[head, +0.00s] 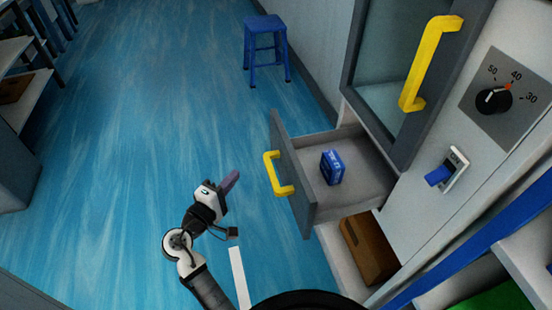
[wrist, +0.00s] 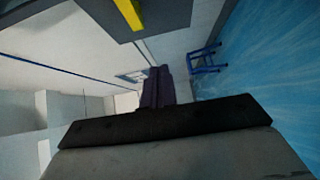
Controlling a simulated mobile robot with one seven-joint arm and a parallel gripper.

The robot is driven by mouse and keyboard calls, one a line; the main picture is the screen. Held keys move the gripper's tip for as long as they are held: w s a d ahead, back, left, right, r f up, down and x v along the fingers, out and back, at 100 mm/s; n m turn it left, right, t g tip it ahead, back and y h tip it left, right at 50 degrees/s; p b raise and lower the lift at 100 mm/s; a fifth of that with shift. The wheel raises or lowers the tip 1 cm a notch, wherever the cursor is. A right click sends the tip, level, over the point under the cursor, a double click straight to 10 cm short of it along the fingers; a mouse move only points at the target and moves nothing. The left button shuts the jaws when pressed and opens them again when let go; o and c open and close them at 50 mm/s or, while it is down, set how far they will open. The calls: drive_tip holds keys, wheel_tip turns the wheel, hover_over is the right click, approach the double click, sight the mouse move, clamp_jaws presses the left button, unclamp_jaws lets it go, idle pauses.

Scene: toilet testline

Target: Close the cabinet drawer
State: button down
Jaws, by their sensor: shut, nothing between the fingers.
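The cabinet drawer (head: 299,178) stands pulled open in the head view, its grey front clear of the cabinet. A yellow handle (head: 273,175) is fixed to that front. A small blue box (head: 332,167) sits inside the drawer. My gripper (head: 231,181) is shut and empty, in front of the drawer and to the left of its handle, with a visible gap. Its purple fingers (wrist: 158,88) are together in the wrist view. That view also shows part of a yellow bar on a grey panel at the top; I cannot tell which handle it is.
A glass-fronted door (head: 400,60) with a yellow handle (head: 428,65) is above the drawer. A dial (head: 494,101) and a blue switch (head: 440,175) are at right. A brown box (head: 368,250) sits below the drawer. A blue stool (head: 265,45) stands behind.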

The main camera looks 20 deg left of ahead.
drive_tip(key=p, duration=0.2)
approach(273, 143)
drive_tip(key=w+a, duration=0.2)
drive_tip(key=w, duration=0.1)
drive_tip(key=w+d+p, duration=0.1)
drive_tip(key=w+d, duration=0.1)
drive_tip(key=shift+d+r, duration=0.1)
drive_tip(key=shift+d, duration=0.15)
drive_tip(key=shift+w+d, duration=0.25)
drive_tip(key=shift+d, duration=0.1)
